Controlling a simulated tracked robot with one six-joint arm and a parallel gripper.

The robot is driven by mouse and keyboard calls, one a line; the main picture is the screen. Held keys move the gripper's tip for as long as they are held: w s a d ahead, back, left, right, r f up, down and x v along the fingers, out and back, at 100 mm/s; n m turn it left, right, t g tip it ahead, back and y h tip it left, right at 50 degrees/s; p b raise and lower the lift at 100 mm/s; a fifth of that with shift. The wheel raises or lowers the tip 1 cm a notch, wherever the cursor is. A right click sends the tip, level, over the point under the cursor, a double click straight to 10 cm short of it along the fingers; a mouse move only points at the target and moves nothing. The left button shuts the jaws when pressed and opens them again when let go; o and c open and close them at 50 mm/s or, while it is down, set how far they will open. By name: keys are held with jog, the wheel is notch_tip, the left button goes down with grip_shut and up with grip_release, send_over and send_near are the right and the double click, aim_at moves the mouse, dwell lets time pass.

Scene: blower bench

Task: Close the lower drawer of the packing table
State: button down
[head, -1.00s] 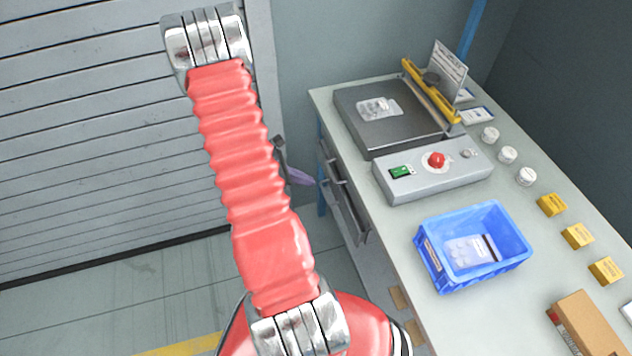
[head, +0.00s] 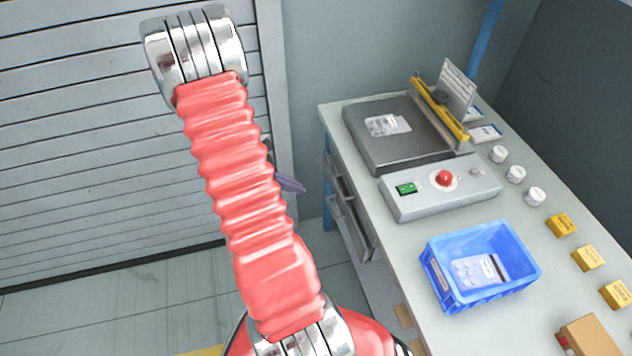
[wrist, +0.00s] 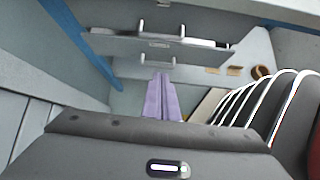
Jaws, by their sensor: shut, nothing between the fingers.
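The packing table (head: 400,247) stands at the right in the head view. The lower drawer (head: 352,232) is on its left side, under the upper drawer (head: 342,182), and its front stands out from the table. Drawer fronts and handles (wrist: 160,58) also show ahead in the wrist view, seen steeply; I cannot tell there how far each is out. My gripper (wrist: 162,98) shows as two purple fingers, shut together and empty, pointing at the drawer side. No contact with a drawer is visible. In the head view only its purple tip (head: 290,184) shows beside my red arm, left of the drawers.
A blue bin (head: 480,268), a grey control box with a red button (head: 440,190) and a dark plate machine (head: 395,135) stand on the tabletop. A blue table leg (head: 327,205) is near the drawers. A grey shutter (head: 80,130) stands at the left. Floor between is clear.

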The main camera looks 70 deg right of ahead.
jog(key=w+a+r+m+t, duration=0.25)
jog(key=w+a+r, duration=0.35)
jog(key=a+r, duration=0.35)
jog(key=w+a+r+m+t, duration=0.2)
jog(key=w+a+r+t, duration=0.3)
jog(key=a+r, duration=0.45)
jog(key=a+r+t+y, duration=0.1)
jog(key=a+r, duration=0.2)
jog(key=a, duration=0.5)
jog(key=s+a+r+m+t+y, duration=0.1)
jog(key=a+r+t+y, duration=0.1)
jog(key=a+r, duration=0.2)
jog(key=s+a+r+m+t+y, duration=0.1)
jog(key=a+r, duration=0.3)
jog(key=a, duration=0.7)
jog(key=shift+s+a+r+t+y, duration=0.2)
jog(key=shift+a+t+y, duration=0.1)
jog(key=shift+t+y, duration=0.3)
